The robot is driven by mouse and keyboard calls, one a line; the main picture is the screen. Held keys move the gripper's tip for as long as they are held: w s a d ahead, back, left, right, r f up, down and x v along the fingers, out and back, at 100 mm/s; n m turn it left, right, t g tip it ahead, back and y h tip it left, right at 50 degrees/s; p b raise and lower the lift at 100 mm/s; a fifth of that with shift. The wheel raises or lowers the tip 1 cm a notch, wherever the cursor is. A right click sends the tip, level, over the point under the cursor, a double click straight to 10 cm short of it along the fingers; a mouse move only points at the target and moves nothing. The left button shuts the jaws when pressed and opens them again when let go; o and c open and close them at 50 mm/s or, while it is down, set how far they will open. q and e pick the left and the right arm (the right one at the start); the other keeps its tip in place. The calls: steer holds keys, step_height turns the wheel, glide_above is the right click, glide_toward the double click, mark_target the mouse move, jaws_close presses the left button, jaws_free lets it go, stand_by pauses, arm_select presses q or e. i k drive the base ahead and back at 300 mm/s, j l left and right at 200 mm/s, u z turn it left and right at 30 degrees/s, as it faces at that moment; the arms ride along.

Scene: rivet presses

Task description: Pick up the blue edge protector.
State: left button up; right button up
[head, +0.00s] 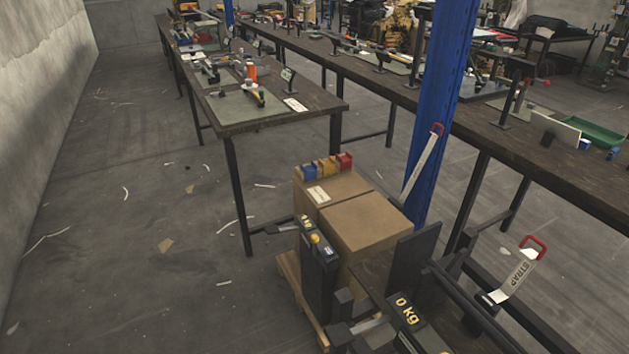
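The blue edge protector (309,171) is a small block on top of a cardboard box, at the left end of a short row. A yellow edge protector (326,167) stands beside it and a red one (344,162) is at the right end. The row lies along the far edge of the box top (350,187).
The cardboard boxes stand on a wooden pallet (288,266). A blue post (440,100) rises behind right. Workbenches (275,117) stand behind. The floor at left is open, with scattered scraps.

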mark_target(311, 171)
steer(key=i+j+z, duration=0.1)
steer(key=z, duration=0.9)
steer(key=i+j+z, duration=0.1)
steer(key=j+z, duration=0.25)
steer(key=j, duration=0.15)
steer(key=j+z, duration=0.75)
steer(key=j, duration=0.3)
